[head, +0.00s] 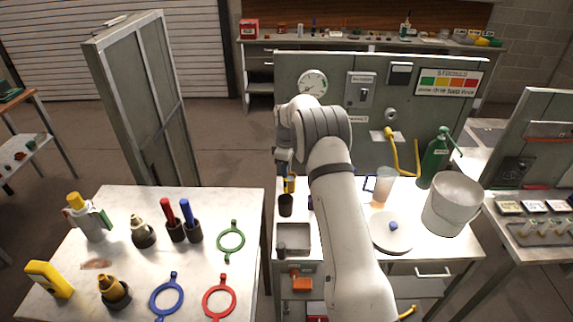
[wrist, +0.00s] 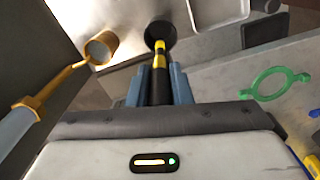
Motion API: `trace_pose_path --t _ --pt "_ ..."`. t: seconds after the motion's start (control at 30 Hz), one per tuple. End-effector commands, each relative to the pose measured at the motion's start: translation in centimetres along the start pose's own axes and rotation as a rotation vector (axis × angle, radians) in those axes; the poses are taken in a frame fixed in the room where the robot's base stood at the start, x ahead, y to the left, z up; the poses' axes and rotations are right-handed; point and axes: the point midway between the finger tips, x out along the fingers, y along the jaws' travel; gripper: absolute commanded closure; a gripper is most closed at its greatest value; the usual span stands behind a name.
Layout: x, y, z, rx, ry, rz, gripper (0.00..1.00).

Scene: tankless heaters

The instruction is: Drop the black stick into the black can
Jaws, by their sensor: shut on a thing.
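The black stick with yellow bands (wrist: 158,75) stands between the two blue-grey fingers of my gripper (wrist: 155,88) in the wrist view. My gripper is shut on it. The black can (wrist: 160,30) is just past the stick's far tip, which overlaps the can's opening. In the head view the black can (head: 286,206) stands upright on the right-hand bench. The stick (head: 289,184) shows directly above it, below my gripper (head: 286,170). I cannot tell whether the tip is inside the rim.
A grey tray (head: 293,238) lies just in front of the can. A clear mug (head: 383,187), a round lid (head: 391,233) and a white bucket (head: 453,205) stand to the right. A gap separates the left table (head: 200,275), which holds rings and tools.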

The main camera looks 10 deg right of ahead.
Motion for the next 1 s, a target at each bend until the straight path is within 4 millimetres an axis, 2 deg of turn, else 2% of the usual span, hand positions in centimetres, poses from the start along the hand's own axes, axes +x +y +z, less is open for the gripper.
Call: trace_pose_path --t 0.03,0.6,0.8,1.0 --pt "1.0 -0.1 -0.1 -0.001 -0.001 -0.002 1.0" --pt "7.6 -0.1 -0.2 -0.003 0.0 -0.001 1.0" --pt "9.2 -0.1 -0.2 -0.003 0.0 0.0 1.0" --pt "9.8 -0.1 -0.3 -0.003 0.0 0.0 1.0"
